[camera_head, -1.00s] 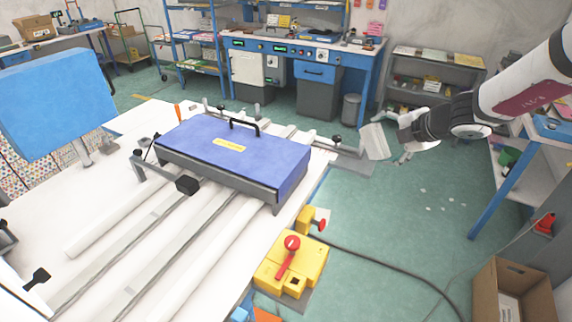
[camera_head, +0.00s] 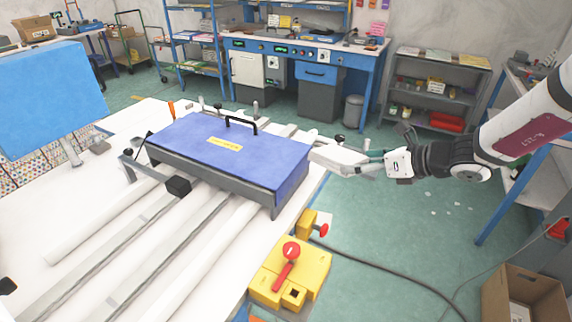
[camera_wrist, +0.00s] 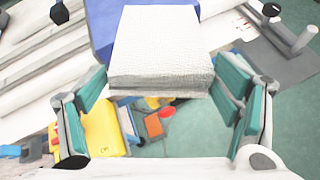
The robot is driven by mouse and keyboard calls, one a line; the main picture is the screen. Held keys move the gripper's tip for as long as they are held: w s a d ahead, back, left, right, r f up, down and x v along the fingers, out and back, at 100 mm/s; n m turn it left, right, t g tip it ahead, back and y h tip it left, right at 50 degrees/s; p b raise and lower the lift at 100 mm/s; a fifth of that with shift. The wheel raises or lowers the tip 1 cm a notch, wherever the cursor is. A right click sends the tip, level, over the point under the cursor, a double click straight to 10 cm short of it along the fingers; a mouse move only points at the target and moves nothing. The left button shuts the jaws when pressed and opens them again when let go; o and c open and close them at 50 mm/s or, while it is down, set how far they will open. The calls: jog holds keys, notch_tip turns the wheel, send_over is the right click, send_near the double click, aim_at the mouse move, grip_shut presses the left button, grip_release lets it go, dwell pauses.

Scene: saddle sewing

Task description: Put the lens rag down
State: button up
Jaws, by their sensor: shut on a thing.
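The lens rag (camera_wrist: 157,45) is a thick, folded white cloth with a fine woven texture. In the wrist view it lies between the teal-padded fingers of my gripper (camera_wrist: 160,84), which is shut on it. In the head view the rag (camera_head: 336,157) is held out to the left of my gripper (camera_head: 368,162), at the right end of the blue-covered box. Whether the rag touches the table or the box cannot be told.
The blue box (camera_head: 225,150) with a black handle sits on the white table (camera_head: 130,120). A yellow switch box (camera_head: 290,272) with a red lever stands at the table's near right edge. Floor (camera_head: 400,235) lies open right of the table. A blue panel (camera_head: 50,105) stands at left.

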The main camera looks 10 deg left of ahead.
aim_at(352, 175)
jog(key=s+n+y, duration=0.1)
jog(key=n, duration=0.1)
jog(key=a+f+n+g+y+b, duration=0.1)
jog(key=s+n+g+y, duration=0.1)
jog(key=n, duration=0.1)
jog(key=shift+s+a+f+n, duration=0.3)
jog(key=shift+a+f, duration=0.05)
jog(key=shift+f, duration=0.05)
jog(key=w+a+f, duration=0.4)
jog(key=w+a, duration=0.6)
jog(key=a, duration=0.2)
jog(key=shift+w+f, duration=0.2)
jog(key=shift+f, duration=0.1)
jog(key=shift+a+f, duration=0.1)
jog(key=o, duration=1.2)
jog(key=shift+f, duration=0.1)
